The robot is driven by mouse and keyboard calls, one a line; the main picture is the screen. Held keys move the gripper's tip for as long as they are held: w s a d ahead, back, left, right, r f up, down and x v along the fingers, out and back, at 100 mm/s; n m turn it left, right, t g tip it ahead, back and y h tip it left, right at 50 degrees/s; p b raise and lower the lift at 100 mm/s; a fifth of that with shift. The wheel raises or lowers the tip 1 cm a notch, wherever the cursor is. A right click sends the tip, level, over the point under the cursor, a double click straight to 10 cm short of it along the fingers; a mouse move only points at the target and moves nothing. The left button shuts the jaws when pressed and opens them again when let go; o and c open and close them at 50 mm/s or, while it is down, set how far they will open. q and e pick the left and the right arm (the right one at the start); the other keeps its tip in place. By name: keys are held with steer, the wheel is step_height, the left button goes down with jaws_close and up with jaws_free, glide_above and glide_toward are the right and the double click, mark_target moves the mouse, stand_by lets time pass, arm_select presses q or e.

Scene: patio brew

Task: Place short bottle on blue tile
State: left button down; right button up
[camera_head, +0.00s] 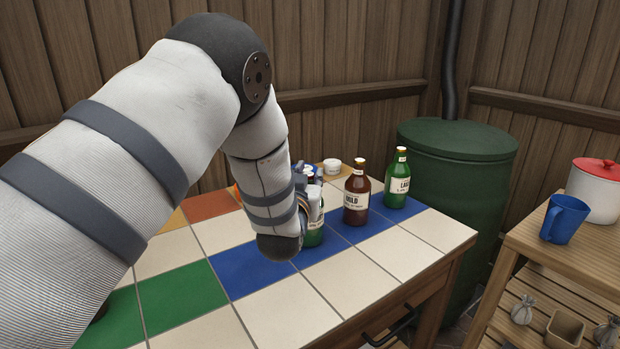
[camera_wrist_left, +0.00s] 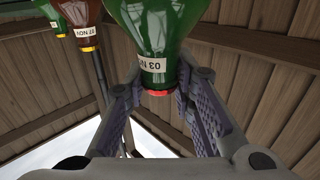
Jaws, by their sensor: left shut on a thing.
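My left gripper (camera_head: 308,198) is mostly hidden behind my own arm in the head view. In the left wrist view its two fingers (camera_wrist_left: 160,85) stand either side of the neck of a green bottle (camera_wrist_left: 150,30) with a red cap and a white neck label. The gripper is shut on this bottle. In the head view only the lower part of the green bottle (camera_head: 314,237) shows, upright over the row of blue tiles (camera_head: 335,243). I cannot tell whether its base touches the tile, or compare its full height.
A brown bottle (camera_head: 356,196) and another green bottle (camera_head: 396,184) stand to its right on the blue row. A small white cup (camera_head: 332,167) is behind. Cream tiles (camera_head: 350,277) in front are clear. A dark green barrel (camera_head: 458,185) stands beyond the table.

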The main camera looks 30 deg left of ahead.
arm_select(q)
steer(key=shift+r, duration=0.1)
steer(key=c, duration=1.3)
jaws_free()
steer(key=shift+f, duration=0.25)
steer(key=shift+c, duration=0.2)
steer(key=shift+s+r, duration=0.2)
steer(key=shift+r, duration=0.05)
steer(key=p+v, duration=0.1)
steer(key=v, duration=1)
steer(key=shift+s+d, duration=0.2)
steer(key=shift+s, duration=0.1)
arm_select(e)
steer(key=shift+w+r+t, duration=0.3)
steer(key=shift+w+r, duration=0.4)
steer(key=shift+r, duration=0.05)
